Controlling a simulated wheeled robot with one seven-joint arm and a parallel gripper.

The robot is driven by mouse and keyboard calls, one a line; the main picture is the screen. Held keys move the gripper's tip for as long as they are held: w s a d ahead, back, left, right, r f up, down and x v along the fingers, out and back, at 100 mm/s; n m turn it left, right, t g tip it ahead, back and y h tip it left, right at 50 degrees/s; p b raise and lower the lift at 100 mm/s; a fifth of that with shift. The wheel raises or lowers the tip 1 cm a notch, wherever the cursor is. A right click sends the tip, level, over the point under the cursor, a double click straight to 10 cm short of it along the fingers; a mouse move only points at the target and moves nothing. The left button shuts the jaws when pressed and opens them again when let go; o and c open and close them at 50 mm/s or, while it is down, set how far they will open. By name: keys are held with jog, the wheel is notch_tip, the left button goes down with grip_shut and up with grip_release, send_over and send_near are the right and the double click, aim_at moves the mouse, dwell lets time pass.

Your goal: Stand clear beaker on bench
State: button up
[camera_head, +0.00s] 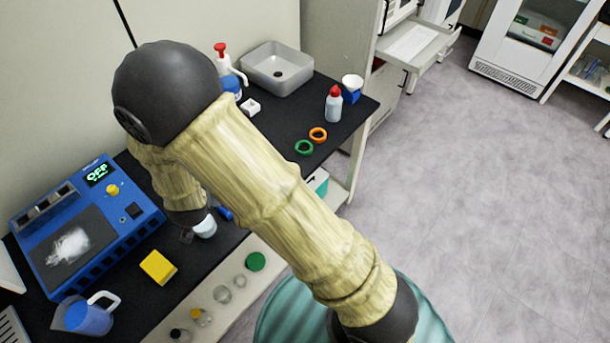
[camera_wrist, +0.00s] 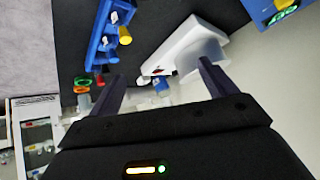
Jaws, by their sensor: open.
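My gripper (camera_wrist: 160,86) shows in the wrist view with its two dark fingers spread apart. It is open, and I see nothing held between the fingers. In the head view my arm hides most of it, above the black bench (camera_head: 130,256). A small whitish cup-like vessel (camera_head: 205,227) shows just beside the arm's end; I cannot tell whether it is the clear beaker. In the wrist view a pale, see-through shape (camera_wrist: 208,52) lies beyond the right finger, against a white device (camera_wrist: 185,38); I cannot tell what it is.
A blue machine (camera_head: 125,227) reading OFF stands on the bench at left, near a yellow block (camera_head: 158,267) and a jug with blue contents (camera_head: 90,314). A grey sink (camera_head: 277,70), red-capped bottle (camera_head: 333,105), green ring (camera_head: 304,148) and orange ring (camera_head: 318,135) are farther back.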

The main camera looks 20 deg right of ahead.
jog(key=s+d+r+n+g+y, duration=0.1)
jog(key=d+r+g, duration=0.1)
jog(key=d+r, duration=0.3)
jog(key=s+d+r+n+g, duration=0.1)
jog(key=s+d+r, duration=0.15)
jog(key=d, duration=0.55)
jog(key=s+d+r+g+h, duration=0.1)
jog(key=s+d+r+g, duration=0.2)
jog(key=s+d, duration=0.6)
jog(key=d+r, duration=0.1)
jog(key=d, duration=0.2)
jog(key=shift+n, duration=0.4)
